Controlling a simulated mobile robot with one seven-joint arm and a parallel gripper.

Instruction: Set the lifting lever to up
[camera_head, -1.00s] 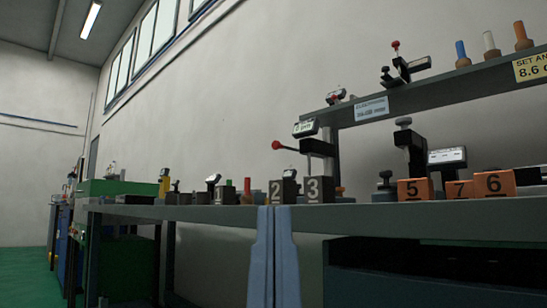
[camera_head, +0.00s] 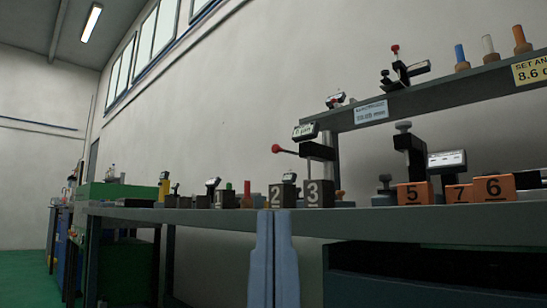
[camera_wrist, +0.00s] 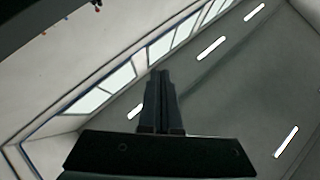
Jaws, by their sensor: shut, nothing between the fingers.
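A lever with a red ball knob (camera_head: 277,148) sticks out to the left from a dark upright fixture on the bench, roughly level. A second red-knobbed lever (camera_head: 396,50) stands up on a small dark clamp on the raised shelf. I cannot tell from any readable label which one is the lifting lever. My gripper (camera_wrist: 160,75) shows in the wrist view with its two dark fingers together and nothing between them. It points at the wall and ceiling, apart from the levers.
The bench (camera_head: 220,217) carries dark numbered blocks (camera_head: 319,194) and orange numbered blocks (camera_head: 414,193) along its edge. The raised shelf (camera_head: 460,88) holds several coloured-topped pegs. A green box (camera_head: 115,191) sits farther left. Open room lies above the left part of the bench.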

